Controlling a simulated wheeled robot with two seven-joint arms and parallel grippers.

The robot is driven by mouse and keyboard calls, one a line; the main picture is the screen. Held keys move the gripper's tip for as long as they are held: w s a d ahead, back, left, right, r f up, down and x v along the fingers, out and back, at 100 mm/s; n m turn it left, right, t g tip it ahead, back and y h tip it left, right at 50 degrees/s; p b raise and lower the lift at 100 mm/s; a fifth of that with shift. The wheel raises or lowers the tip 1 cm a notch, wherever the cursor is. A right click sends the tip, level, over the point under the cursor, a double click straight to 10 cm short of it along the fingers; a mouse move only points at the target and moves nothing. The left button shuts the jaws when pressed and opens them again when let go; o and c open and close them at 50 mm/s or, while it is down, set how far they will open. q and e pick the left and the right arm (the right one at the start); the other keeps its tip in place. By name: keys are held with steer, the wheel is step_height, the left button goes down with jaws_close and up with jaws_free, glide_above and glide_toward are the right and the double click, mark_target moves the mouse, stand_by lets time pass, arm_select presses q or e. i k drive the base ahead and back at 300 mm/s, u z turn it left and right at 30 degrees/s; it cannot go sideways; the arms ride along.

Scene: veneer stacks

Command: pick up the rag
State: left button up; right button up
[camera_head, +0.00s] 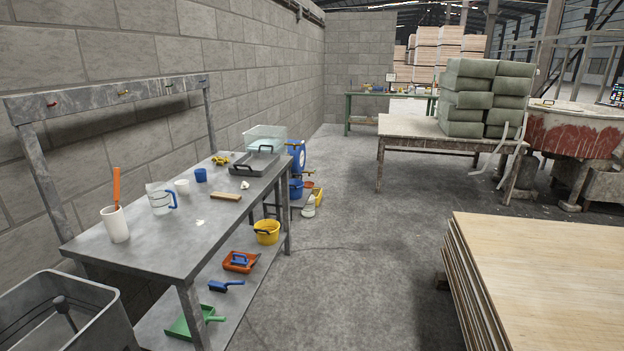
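I cannot make out a rag for certain. A small pale scrap (200,222) lies flat on the metal workbench (160,246), near its middle. A small whitish item (245,184) lies farther back on the same top, too small to identify. A yellow item (220,160) lies near the bench's back edge, its kind unclear. Neither of my grippers is in view.
A plywood stack (545,260) stands right. The floor (350,230) between is clear.

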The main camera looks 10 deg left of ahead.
mark_target(220, 161)
steer(key=i, duration=3.9)
steer(key=u, duration=2.5)
